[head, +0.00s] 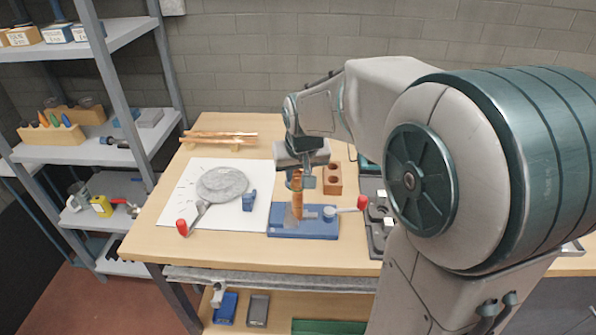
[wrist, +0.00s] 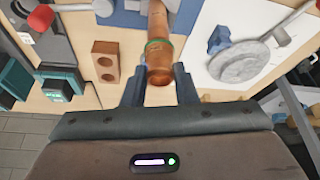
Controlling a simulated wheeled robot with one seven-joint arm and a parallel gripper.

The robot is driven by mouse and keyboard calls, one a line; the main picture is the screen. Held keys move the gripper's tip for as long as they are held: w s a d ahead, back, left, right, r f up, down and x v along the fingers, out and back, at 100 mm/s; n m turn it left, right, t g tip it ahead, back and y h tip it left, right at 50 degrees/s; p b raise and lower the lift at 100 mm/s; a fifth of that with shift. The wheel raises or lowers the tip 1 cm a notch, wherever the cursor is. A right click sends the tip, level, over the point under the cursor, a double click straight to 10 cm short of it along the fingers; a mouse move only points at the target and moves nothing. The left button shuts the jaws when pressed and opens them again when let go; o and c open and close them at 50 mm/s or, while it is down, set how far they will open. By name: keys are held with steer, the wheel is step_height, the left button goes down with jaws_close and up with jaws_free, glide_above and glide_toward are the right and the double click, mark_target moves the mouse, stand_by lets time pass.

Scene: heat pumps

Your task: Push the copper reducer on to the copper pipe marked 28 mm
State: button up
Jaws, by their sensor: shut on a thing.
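A copper reducer (wrist: 160,72) is in line with the pipe, between the two fingers of my gripper (wrist: 159,92). A green band circles the copper where the two parts come together. In the head view my gripper (head: 309,182) is shut on the reducer above the clamp, partly hiding it. I cannot tell how far the reducer sits over the pipe, and no size marking is readable.
A wooden block with two holes (head: 333,179) stands just right of my gripper. Left are a white sheet (head: 180,205), a grey disc with a handle (head: 222,184) and a small blue piece (head: 249,201). Copper pipes (head: 220,136) lie at the back. Shelving (head: 85,150) stands left.

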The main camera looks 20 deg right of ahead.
steer(key=shift+f+b, duration=0.95)
steer(key=shift+f, duration=0.2)
steer(key=o, duration=1.1)
steer(key=shift+c, duration=0.2)
steer(key=v, duration=1.4)
steer(key=s+f+g, duration=0.1)
steer(key=s+f, duration=1.2)
steer(key=s, duration=0.2)
steer(key=shift+f+g, duration=0.3)
steer(key=shift+f, duration=0.05)
